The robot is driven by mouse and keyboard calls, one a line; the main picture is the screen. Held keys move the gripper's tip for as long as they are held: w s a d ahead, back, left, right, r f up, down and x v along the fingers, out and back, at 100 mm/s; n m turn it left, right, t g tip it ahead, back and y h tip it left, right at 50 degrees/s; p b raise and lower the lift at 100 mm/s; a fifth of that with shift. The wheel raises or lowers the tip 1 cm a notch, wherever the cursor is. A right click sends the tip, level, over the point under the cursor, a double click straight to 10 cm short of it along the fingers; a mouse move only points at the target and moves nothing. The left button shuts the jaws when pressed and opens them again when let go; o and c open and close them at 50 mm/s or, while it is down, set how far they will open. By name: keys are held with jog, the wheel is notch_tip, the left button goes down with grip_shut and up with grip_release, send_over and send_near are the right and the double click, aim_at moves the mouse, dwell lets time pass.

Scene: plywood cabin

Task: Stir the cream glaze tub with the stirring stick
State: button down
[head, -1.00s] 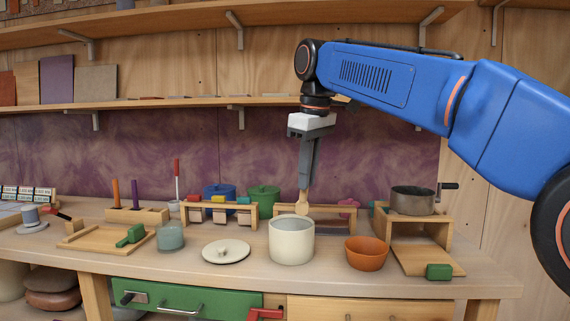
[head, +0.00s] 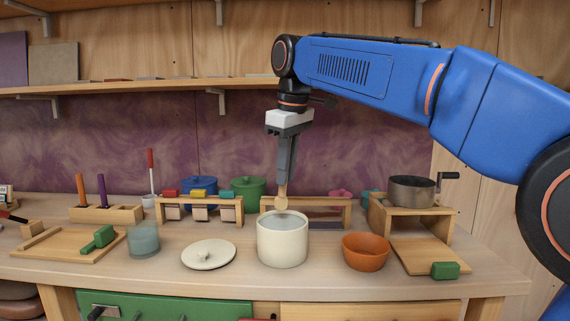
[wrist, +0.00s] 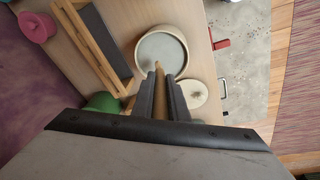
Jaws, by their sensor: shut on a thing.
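The cream glaze tub (head: 282,247) stands upright and open near the front of the bench, with greyish glaze inside. My gripper (head: 284,182) points down above it and is shut on the wooden stirring stick (head: 282,203). The stick's rounded end hangs just above the tub's back rim in the head view, apart from the glaze as far as I can tell. In the wrist view the stick (wrist: 159,70) shows between my gripper's fingers (wrist: 161,80), its end overlapping the mouth of the tub (wrist: 140,38). The upper stick is hidden between the fingers.
A cream lid (head: 208,255) lies left of the tub and an orange bowl (head: 365,252) stands close on the right. A low wooden rack (head: 325,205) is behind. A metal pot (head: 411,190) sits on a wooden stand at right. A glass jar (head: 143,241) is further left.

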aim_at(285, 198)
jog(key=shift+s+f, duration=0.15)
jog(key=shift+f, duration=1)
jog(key=shift+w+a+f, duration=0.1)
jog(key=shift+w+f, duration=0.05)
jog(key=shift+f, duration=1.05)
jog(key=shift+w+f, duration=0.15)
jog(key=shift+f, duration=1.05)
jog(key=shift+s, duration=0.2)
